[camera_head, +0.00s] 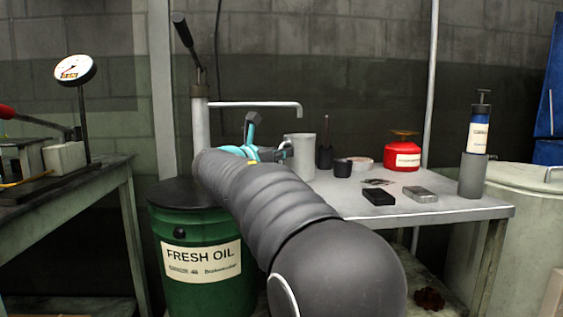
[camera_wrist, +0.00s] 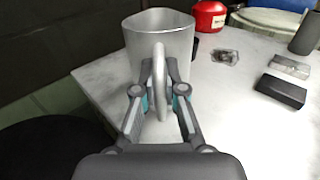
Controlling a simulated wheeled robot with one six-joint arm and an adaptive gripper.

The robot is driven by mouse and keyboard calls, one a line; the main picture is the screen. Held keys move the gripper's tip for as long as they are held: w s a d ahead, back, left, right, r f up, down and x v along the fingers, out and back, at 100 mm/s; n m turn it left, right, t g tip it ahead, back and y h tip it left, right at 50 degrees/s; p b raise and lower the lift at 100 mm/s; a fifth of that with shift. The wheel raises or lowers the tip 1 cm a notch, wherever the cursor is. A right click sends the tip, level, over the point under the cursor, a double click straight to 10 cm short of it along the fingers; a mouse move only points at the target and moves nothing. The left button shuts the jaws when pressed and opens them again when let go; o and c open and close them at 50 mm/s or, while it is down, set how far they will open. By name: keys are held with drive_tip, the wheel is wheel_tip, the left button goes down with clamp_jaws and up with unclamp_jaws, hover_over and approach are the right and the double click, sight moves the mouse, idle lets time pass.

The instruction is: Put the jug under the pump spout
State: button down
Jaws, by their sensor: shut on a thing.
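The jug (camera_head: 303,157) is a light grey metal pitcher, upright at the left part of the table. In the wrist view the jug (camera_wrist: 160,50) has its handle toward me, and my gripper (camera_wrist: 161,85) is shut on that handle. My gripper (camera_head: 284,152) shows partly behind my arm in the head view. The pump spout (camera_head: 256,104) is a horizontal pipe with a short downturned end, above and just left of the jug. The pump (camera_head: 199,120) stands on the green oil drum (camera_head: 180,270) and has a dark lever. I cannot tell whether the jug's base touches the table.
The grey table (camera_head: 440,205) also holds a red can (camera_head: 402,156), a black box (camera_head: 378,197), a metal tin (camera_head: 420,194), dark cups and a pump bottle (camera_head: 476,140). A bench with a gauge (camera_head: 76,70) stands at left. The table's front middle is bare.

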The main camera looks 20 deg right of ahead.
drive_tip(key=shift+f, duration=0.65)
drive_tip(key=c, duration=1.3)
unclamp_jaws()
drive_tip(key=shift+f, duration=0.15)
drive_tip(key=shift+o, duration=0.2)
drive_tip(key=shift+a, duration=0.15)
drive_tip(key=v, duration=1.1)
drive_tip(key=shift+s+a+p, duration=0.2)
drive_tip(key=shift+a+p, duration=0.15)
drive_tip(key=shift+p, duration=0.05)
